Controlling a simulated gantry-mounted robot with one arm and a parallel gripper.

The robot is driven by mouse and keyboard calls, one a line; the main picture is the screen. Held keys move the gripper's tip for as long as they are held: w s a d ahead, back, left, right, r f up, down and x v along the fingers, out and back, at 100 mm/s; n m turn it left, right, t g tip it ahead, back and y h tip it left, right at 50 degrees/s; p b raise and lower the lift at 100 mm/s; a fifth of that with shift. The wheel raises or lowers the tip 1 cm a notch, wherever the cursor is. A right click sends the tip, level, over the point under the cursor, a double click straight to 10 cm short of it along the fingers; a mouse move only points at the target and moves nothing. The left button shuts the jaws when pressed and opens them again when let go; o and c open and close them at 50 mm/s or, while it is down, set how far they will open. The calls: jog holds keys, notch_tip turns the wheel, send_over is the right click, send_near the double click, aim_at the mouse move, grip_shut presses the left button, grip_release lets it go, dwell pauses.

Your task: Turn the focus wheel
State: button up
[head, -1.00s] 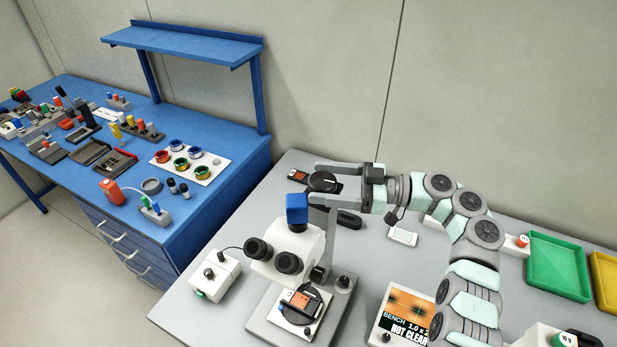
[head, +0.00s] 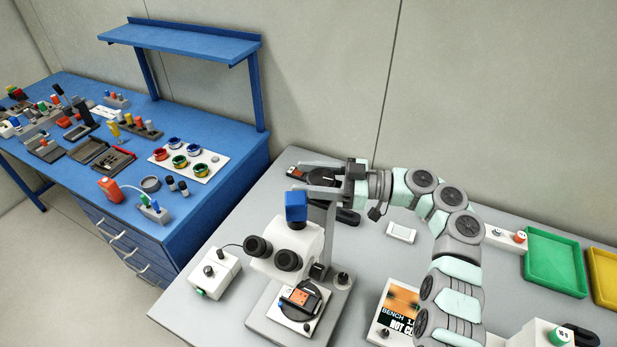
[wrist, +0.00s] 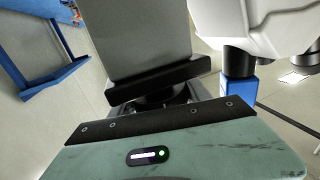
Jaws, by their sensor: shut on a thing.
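The microscope (head: 300,240) stands on the bench, with a white head and a blue top part (head: 296,206). Its head also shows at the upper right of the wrist view (wrist: 262,22). My gripper (head: 308,178) is behind the head, at the top of the grey column, with one finger on each side of a dark round part. I take this for the focus wheel (wrist: 165,99); in the wrist view it is mostly hidden between the dark jaw pad and the palm. A screen (head: 402,305) shows a blurred orange pattern and partly covered lettering beginning "NOT".
A black disc with an orange part (head: 303,298) sits on the stage. A white control box (head: 214,272) stands left of the microscope. A small white device (head: 401,232) and a green tray (head: 555,262) lie to the right. A blue bench (head: 215,190) stands at the left.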

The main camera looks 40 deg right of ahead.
jog(key=c, duration=0.6)
jog(key=shift+m+t+h, duration=0.5)
jog(key=shift+h, duration=0.1)
jog(key=shift+w+d+m+t+h, duration=0.2)
jog(key=shift+m+t+h, duration=0.4)
jog(key=shift+m+h, duration=0.45)
jog(key=shift+w+d+m+t+h, duration=0.15)
jog(key=shift+m+t+h, duration=0.5)
jog(key=shift+h, duration=0.7)
jog(key=m+h, duration=0.2)
jog(key=h, duration=0.1)
jog(key=shift+d+t, duration=0.15)
jog(key=shift+t, duration=0.2)
jog(key=m+h, duration=0.1)
jog(key=h, duration=0.1)
jog(key=m+h+p, duration=0.1)
jog(key=m+h, duration=0.1)
jog(key=shift+d+r+h, duration=0.15)
jog(key=shift+d+h, duration=0.15)
jog(key=shift+d, duration=0.05)
jog(key=shift+d+m+h+p, duration=0.25)
jog(key=shift+m+h+p, duration=0.15)
jog(key=shift+m+h, duration=0.5)
jog(key=shift+d+h, duration=0.1)
jog(key=shift+h, duration=0.3)
jog(key=shift+f, duration=0.2)
